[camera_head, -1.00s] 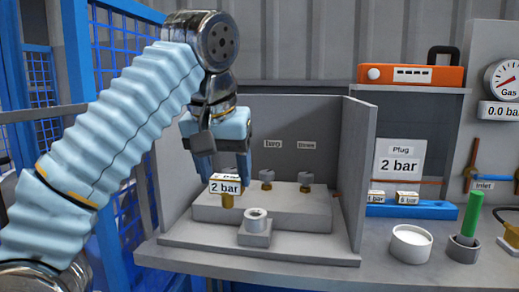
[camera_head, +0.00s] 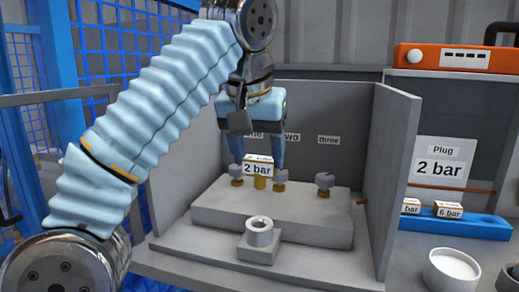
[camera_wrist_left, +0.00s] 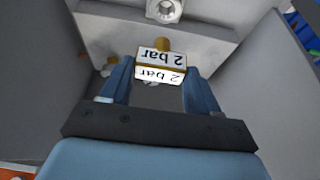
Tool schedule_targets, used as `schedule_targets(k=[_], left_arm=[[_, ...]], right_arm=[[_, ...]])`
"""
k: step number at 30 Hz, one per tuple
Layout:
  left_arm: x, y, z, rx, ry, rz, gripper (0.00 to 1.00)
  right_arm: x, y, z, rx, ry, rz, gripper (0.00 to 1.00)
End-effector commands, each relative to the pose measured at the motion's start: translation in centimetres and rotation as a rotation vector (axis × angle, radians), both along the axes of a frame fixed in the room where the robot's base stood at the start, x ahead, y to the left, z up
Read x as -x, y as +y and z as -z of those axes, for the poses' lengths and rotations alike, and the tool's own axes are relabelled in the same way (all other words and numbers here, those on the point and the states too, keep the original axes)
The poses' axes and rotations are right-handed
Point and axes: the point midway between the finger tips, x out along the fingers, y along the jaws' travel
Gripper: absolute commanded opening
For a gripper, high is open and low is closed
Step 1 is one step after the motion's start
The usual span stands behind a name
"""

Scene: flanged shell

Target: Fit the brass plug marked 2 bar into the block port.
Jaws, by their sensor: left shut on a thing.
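The brass plug (camera_head: 260,183) with its white 2 bar tag (camera_head: 257,167) is held by my left gripper (camera_head: 258,160), which is shut on it. In the head view the plug hangs above and behind the block port (camera_head: 260,232), a grey ring with a round hole on a small square base. The plug and port are apart. In the left wrist view the tagged plug (camera_wrist_left: 161,56) sits between the fingertips, and the port (camera_wrist_left: 164,9) shows at the top edge. My right gripper is not in view.
Grey side walls (camera_head: 395,180) flank the stepped block (camera_head: 215,207), which carries knobs (camera_head: 323,182) under labels. To the right are a blue tray (camera_head: 470,224) with tagged plugs, a 2 bar placard (camera_head: 440,167), a white cup (camera_head: 452,268) and an orange case (camera_head: 455,59).

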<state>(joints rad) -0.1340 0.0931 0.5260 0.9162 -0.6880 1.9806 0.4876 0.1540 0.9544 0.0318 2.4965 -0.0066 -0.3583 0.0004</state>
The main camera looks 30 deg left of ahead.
Motion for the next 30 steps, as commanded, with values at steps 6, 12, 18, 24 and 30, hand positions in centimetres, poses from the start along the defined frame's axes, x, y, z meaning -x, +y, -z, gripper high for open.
schedule_targets(k=[6,12,18,24,30], left_arm=[[0.4,0.0,0.6,0.008,0.001,0.004,0.28],[0.3,0.0,2.5,0.008,0.001,0.004,0.28],[0.3,0.0,4.6,0.009,0.001,0.003,0.28],[0.4,0.0,5.8,0.008,0.001,0.004,0.28],[0.3,0.0,5.8,0.01,0.001,0.004,0.28]], right_arm=[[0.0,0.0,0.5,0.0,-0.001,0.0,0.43],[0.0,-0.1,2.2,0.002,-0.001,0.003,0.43],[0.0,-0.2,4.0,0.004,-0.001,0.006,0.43],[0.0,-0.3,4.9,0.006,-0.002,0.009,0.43],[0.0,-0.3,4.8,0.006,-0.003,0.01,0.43]])
